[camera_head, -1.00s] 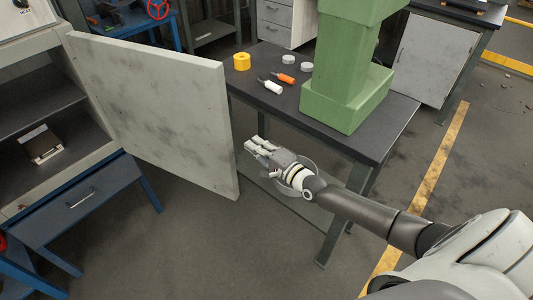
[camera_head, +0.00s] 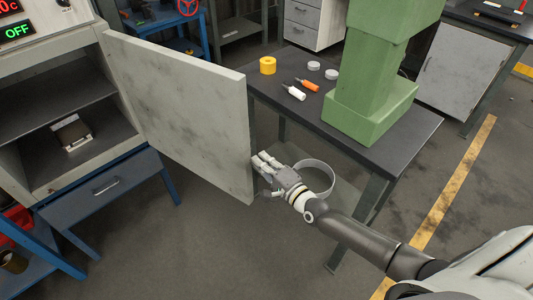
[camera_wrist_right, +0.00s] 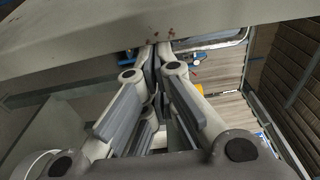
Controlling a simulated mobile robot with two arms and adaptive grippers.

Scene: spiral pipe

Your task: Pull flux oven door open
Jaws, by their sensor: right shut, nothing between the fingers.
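The flux oven door (camera_head: 185,110) is a grey, stained panel. It stands swung well out from the oven (camera_head: 70,95), and the oven's inside with its shelf shows. My right gripper (camera_head: 258,163) is at the door's free edge, low down, with its fingertips at or very near the edge. In the right wrist view the fingers (camera_wrist_right: 158,58) are together and empty, and the door's pale panel (camera_wrist_right: 90,28) crosses above them. Whether they touch the door I cannot tell. My left gripper is in neither view.
A dark workbench (camera_head: 400,140) with a green machine column (camera_head: 375,80), a yellow roll (camera_head: 267,65) and small tools stands right of the door. A small tray-like object (camera_head: 72,133) lies in the oven. A blue drawer (camera_head: 105,185) is below it. Floor in front is clear.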

